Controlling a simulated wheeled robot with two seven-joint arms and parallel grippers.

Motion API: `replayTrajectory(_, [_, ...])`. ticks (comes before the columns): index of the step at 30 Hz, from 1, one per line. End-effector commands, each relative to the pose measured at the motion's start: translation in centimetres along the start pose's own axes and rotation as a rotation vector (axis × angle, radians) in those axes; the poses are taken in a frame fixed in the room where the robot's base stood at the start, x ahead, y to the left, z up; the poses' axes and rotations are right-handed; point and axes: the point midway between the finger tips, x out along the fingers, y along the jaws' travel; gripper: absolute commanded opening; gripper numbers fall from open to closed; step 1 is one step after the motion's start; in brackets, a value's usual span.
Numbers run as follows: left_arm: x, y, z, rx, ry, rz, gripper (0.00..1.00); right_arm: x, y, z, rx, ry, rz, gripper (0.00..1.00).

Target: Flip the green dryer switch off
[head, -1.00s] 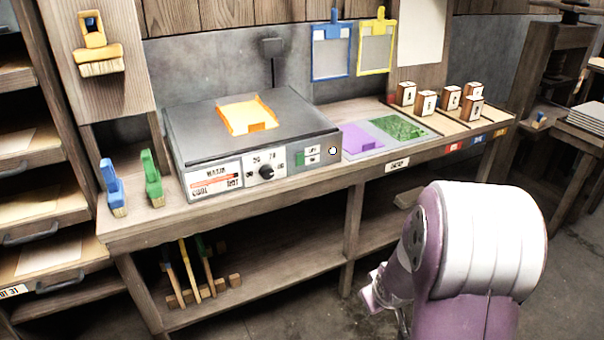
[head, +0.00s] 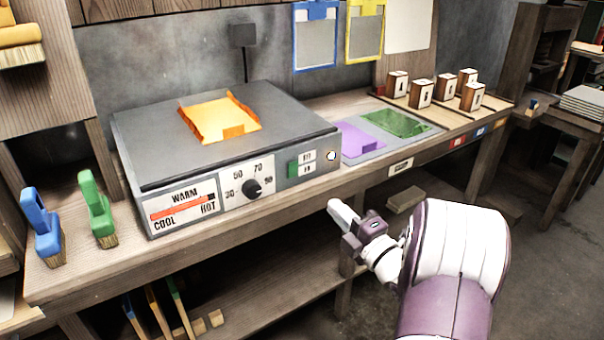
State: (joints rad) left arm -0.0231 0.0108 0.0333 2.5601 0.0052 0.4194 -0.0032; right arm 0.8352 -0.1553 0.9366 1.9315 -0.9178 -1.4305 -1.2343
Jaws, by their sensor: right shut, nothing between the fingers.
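The green dryer switch (head: 292,169) is on the right part of the dryer's front panel, beside two small white labels. A small pale round spot shows just right of the labels. The dryer (head: 215,185) is a grey box with a dark flat top on the bench, with a black knob (head: 252,187) and a warm/cool/hot gauge (head: 183,208). My right gripper (head: 338,209) is shut and empty, in front of the bench's front edge, below and to the right of the switch in the picture and apart from it. My left gripper is not in view.
An orange mould piece (head: 222,113) lies on the dryer's top. Blue (head: 40,220) and green (head: 96,205) brushes stand left of it. Purple (head: 360,142) and green (head: 398,122) sheets and several wooden blocks (head: 421,92) sit to the right.

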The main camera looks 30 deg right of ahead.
Motion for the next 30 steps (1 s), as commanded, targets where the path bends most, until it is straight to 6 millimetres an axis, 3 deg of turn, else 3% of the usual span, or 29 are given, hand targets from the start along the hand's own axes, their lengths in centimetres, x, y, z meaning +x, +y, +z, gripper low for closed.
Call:
replayTrajectory(5, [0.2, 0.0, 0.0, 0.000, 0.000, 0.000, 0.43, 1.3, 0.0, 0.0, 0.000, 0.002, 0.001, 0.00])
replayTrajectory(21, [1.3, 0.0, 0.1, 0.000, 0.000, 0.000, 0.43, 12.0, -0.2, -0.1, 0.002, 0.001, -0.001, 0.00])
replayTrajectory(30, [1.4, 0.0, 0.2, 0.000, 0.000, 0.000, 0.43, 14.0, 0.0, 0.0, 0.003, -0.001, -0.001, 0.00])
